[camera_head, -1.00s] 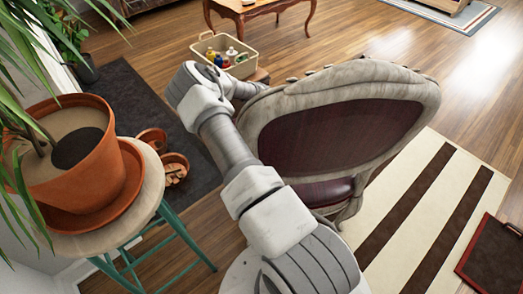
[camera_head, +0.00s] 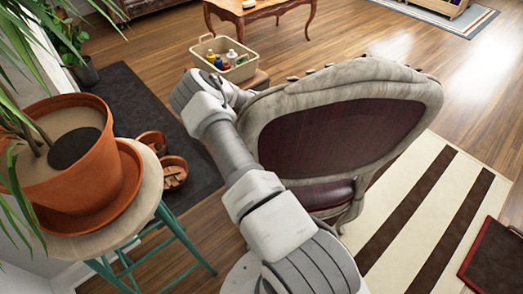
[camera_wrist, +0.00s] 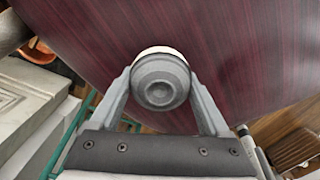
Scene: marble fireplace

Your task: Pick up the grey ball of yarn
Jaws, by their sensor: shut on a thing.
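My gripper (camera_wrist: 160,88) shows in the wrist view with its two fingers shut on a grey round thing (camera_wrist: 162,82). The thing has ringed ridges on its near face and a pale rim behind; no yarn strands can be made out. It appears against a dark red, streaked surface (camera_wrist: 245,45), apparently the chair's. In the head view my arm reaches up and past the left side of the chair (camera_head: 345,125), and its gripper end is hidden behind the chair back. No other grey ball of yarn is visible.
A plant pot (camera_head: 70,165) on a teal-legged stool (camera_head: 170,240) stands at the left, close to my arm. Terracotta pots (camera_head: 174,172) lie on a dark mat (camera_head: 125,95). A bin of bottles (camera_head: 238,73) stands beyond the chair.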

